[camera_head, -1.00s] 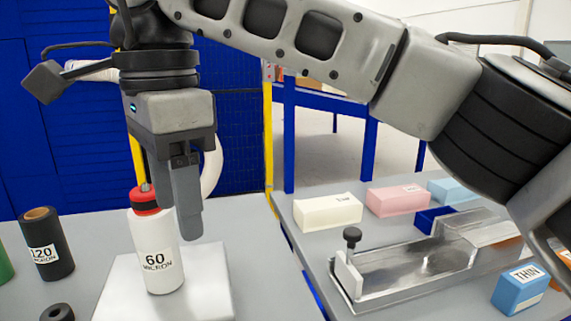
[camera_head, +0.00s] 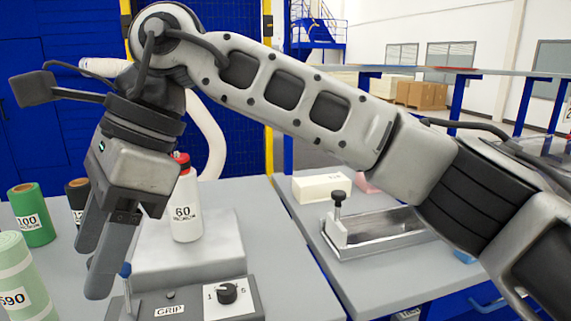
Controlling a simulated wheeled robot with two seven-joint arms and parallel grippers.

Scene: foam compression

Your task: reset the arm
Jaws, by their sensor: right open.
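My right arm crosses the head view from the right, and its gripper (camera_head: 92,268) hangs at the left, tilted, with its fingers pointing down. It is open, and I see nothing between its fingers. A white bottle (camera_head: 186,212) with a red cap, marked 60 MICRON, stands upright on the pale platform (camera_head: 215,245), just right of the gripper and partly behind it. My left gripper is out of view.
Green roll 100 (camera_head: 33,217), pale green roll 590 (camera_head: 18,280) and a partly hidden dark roll (camera_head: 76,190) stand at the left. A GRIP box with a dial (camera_head: 228,292) is in front.

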